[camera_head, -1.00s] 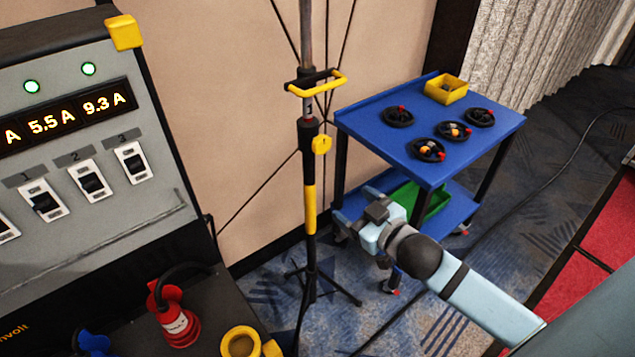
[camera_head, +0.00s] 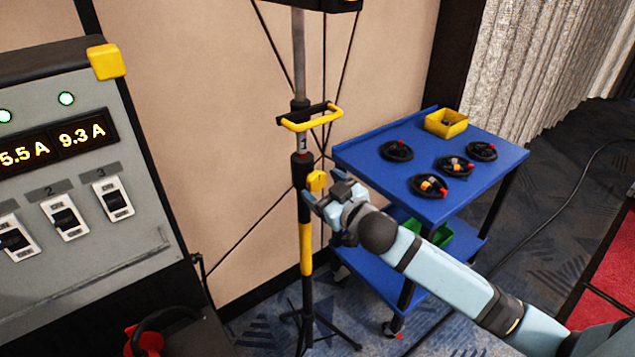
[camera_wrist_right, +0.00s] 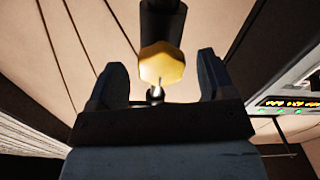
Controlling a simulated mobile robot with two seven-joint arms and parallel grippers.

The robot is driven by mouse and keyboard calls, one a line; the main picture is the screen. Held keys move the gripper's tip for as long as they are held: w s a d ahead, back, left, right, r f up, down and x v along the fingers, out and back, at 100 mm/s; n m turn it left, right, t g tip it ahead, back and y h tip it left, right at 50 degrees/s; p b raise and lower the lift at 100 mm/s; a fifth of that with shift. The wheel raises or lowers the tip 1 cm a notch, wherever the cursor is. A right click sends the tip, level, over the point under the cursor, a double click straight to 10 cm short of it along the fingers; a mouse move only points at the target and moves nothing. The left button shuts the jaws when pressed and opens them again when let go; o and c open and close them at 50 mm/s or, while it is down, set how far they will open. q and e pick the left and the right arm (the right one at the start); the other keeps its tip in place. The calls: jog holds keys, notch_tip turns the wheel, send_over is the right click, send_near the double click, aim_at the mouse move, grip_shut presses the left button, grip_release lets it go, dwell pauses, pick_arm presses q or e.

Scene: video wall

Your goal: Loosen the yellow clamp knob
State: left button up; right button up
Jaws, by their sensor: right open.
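The yellow clamp knob (camera_head: 317,181) sits on the black collar of an upright stand pole (camera_head: 303,165). My right gripper (camera_head: 322,194) is right at the knob, just below and to the right of it in the head view. In the right wrist view the knob (camera_wrist_right: 161,64) shows as a yellow faceted disc between the two open fingers (camera_wrist_right: 160,80), with a gap on each side. The fingers do not appear to touch it. My left gripper is not in view.
A yellow handle (camera_head: 312,118) juts from the pole above the knob. A blue cart (camera_head: 400,205) with coiled cables and a yellow bin (camera_head: 446,122) stands to the right. A grey power panel (camera_head: 75,185) stands at left. The stand's tripod legs (camera_head: 307,325) spread on the carpet.

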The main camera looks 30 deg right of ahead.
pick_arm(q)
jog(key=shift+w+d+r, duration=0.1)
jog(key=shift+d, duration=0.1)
pick_arm(e)
jog(key=shift+w+a, duration=0.2)
jog(key=shift+w, duration=0.9)
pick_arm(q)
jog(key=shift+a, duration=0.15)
pick_arm(e)
jog(key=c, duration=0.9)
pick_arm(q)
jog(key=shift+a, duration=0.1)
